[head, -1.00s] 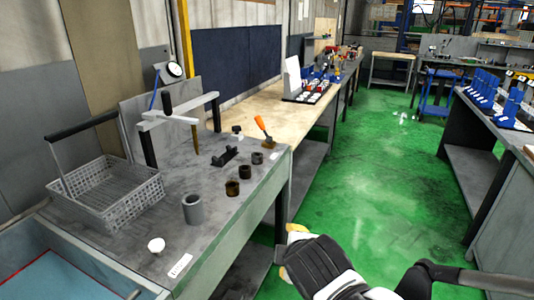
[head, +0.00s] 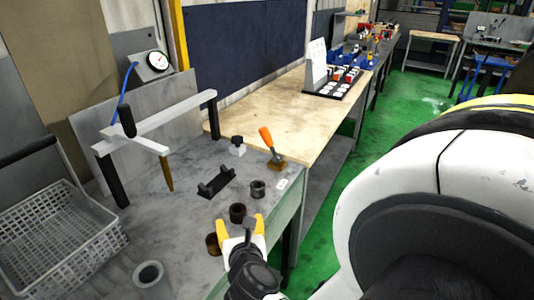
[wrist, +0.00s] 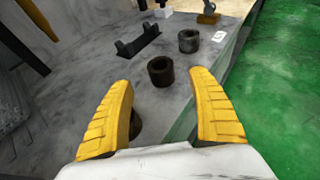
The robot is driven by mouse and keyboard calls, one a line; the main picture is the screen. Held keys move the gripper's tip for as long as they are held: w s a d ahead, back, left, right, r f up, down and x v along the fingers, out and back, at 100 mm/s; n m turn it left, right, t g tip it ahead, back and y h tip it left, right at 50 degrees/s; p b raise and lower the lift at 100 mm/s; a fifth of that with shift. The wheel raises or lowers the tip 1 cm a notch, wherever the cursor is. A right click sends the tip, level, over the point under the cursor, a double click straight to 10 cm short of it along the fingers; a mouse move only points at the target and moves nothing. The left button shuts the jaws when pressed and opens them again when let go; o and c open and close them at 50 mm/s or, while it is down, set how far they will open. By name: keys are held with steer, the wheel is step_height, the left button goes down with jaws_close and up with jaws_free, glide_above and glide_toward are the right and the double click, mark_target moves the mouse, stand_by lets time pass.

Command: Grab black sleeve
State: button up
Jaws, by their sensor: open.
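A short black sleeve (head: 238,212) stands upright on the grey workbench near its right edge. In the wrist view the black sleeve (wrist: 161,71) sits just beyond the fingertips, about midway between them. My gripper (head: 241,226) is open and empty, its two yellow fingers (wrist: 160,82) pointing toward the black sleeve. Whether they touch it cannot be told. A dark grey sleeve (head: 258,188) stands farther back. A brown sleeve (head: 213,243) stands nearer, and in the wrist view it is mostly hidden behind the left finger.
A larger grey sleeve (head: 148,274) and a wire basket (head: 60,240) stand at left. A black V-shaped holder (head: 216,182), an orange-handled tool (head: 270,147) and a measuring stand (head: 150,133) are farther back. The green floor (head: 325,235) lies right of the bench.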

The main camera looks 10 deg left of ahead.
mark_target(237, 207)
steer(key=b+x, duration=0.1)
steer(key=x, duration=0.3)
steer(key=b+x, duration=0.1)
steer(key=x, duration=0.2)
steer(key=shift+w+a+r+b, duration=0.1)
steer(key=shift+w+b, duration=0.2)
steer(key=shift+w, duration=0.1)
steer(key=c, duration=1.5)
